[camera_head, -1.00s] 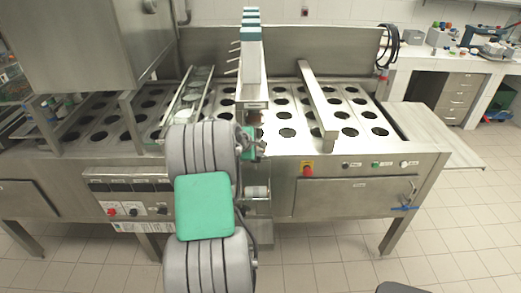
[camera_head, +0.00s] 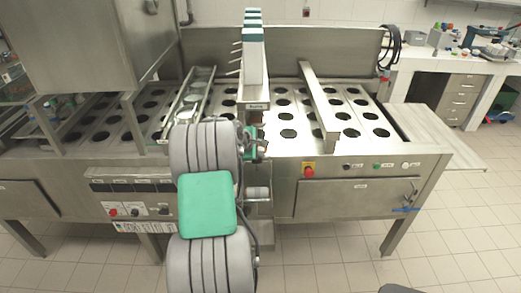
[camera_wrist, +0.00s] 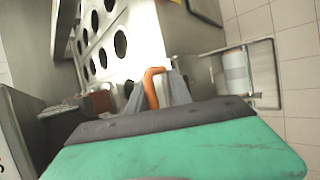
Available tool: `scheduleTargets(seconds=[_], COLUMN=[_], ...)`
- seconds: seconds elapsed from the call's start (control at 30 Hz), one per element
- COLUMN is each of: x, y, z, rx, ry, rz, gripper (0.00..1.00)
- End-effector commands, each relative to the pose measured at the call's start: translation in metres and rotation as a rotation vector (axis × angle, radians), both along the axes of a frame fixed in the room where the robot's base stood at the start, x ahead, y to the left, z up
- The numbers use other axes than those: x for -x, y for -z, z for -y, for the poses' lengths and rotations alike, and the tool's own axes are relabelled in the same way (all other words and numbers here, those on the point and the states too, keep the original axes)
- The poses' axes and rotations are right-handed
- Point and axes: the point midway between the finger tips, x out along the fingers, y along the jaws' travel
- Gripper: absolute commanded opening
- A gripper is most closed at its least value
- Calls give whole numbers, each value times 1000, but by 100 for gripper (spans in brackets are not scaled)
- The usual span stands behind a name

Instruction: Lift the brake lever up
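An orange bent lever (camera_wrist: 152,82), which I take to be the brake lever, stands in the middle of the wrist view. My gripper (camera_wrist: 157,92) has a grey finger on each side of it. The lever's hooked top shows between the fingertips, and its lower part is hidden behind my green-and-dark gripper body. Whether the fingers press on the lever is not clear. In the head view my gripper (camera_head: 260,150) is at the machine's front edge, below the tall column, mostly hidden by my arm. I cannot make out the lever there.
The steel filling machine (camera_head: 280,168) has a top with rows of round holes. A tall column (camera_head: 252,65) with teal tops stands just beyond my gripper. A red knob (camera_head: 309,170) is on the front panel to the right. The tiled floor in front is clear.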

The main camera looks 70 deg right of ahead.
Motion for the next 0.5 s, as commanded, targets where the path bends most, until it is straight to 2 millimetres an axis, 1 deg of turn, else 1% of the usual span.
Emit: scheduleTargets(seconds=[0.03,0.1,0.4,0.5], x=[-3,-3,-2,-2], y=[-5,-4,-1,-3], z=[2,2,1,-1], rx=[10,10,3,3], ry=[-5,-4,-3,-3], rz=[7,6,3,3], gripper=[27,32,32,32])
